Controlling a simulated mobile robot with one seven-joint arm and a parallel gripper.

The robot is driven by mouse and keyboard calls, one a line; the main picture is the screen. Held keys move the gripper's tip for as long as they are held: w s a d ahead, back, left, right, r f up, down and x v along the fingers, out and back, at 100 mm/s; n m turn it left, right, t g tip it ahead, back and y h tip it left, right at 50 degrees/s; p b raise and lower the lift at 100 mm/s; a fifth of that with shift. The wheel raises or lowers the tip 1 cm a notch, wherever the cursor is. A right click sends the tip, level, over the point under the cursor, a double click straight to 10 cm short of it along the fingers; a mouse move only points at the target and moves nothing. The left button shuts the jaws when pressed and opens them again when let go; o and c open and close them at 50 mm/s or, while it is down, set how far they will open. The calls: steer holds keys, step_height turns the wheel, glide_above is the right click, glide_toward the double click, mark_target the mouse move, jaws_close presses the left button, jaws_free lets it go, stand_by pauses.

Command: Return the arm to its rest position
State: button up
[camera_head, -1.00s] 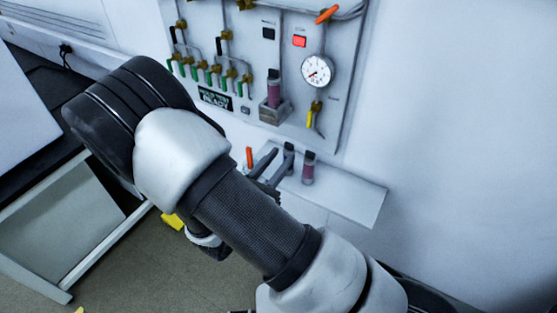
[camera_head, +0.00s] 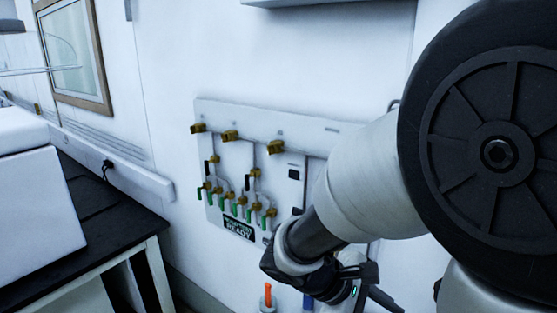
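My arm fills the right side of the head view, its large dark round joint close to the camera. The pale forearm slopes down and left to a dark wrist. Part of my gripper (camera_head: 372,287) shows beyond the wrist, low in the picture. Dark finger-like parts stick out to the right, but the fingertips are not clear, and I cannot tell whether it is open or holds anything. The valve panel (camera_head: 270,137) on the wall is behind the arm, and its right part is hidden.
A black-topped bench (camera_head: 95,230) with a white box-shaped unit (camera_head: 25,190) stands at the left. An orange-topped item (camera_head: 268,296) and a blue item (camera_head: 308,303) show at the bottom, beside the wrist. A framed window (camera_head: 75,50) is on the wall. The floor is mostly out of view.

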steer(key=s+a+r+m+t+y+p, duration=0.1)
steer(key=s+a+r+m+t+y, duration=0.1)
steer(key=a+r+m+y, duration=0.1)
steer(key=s+a+r+m+t+y, duration=0.3)
steer(key=r+m+y, duration=0.3)
steer(key=r, duration=0.4)
steer(key=shift+s+m+p, duration=0.35)
steer(key=shift+m, duration=0.45)
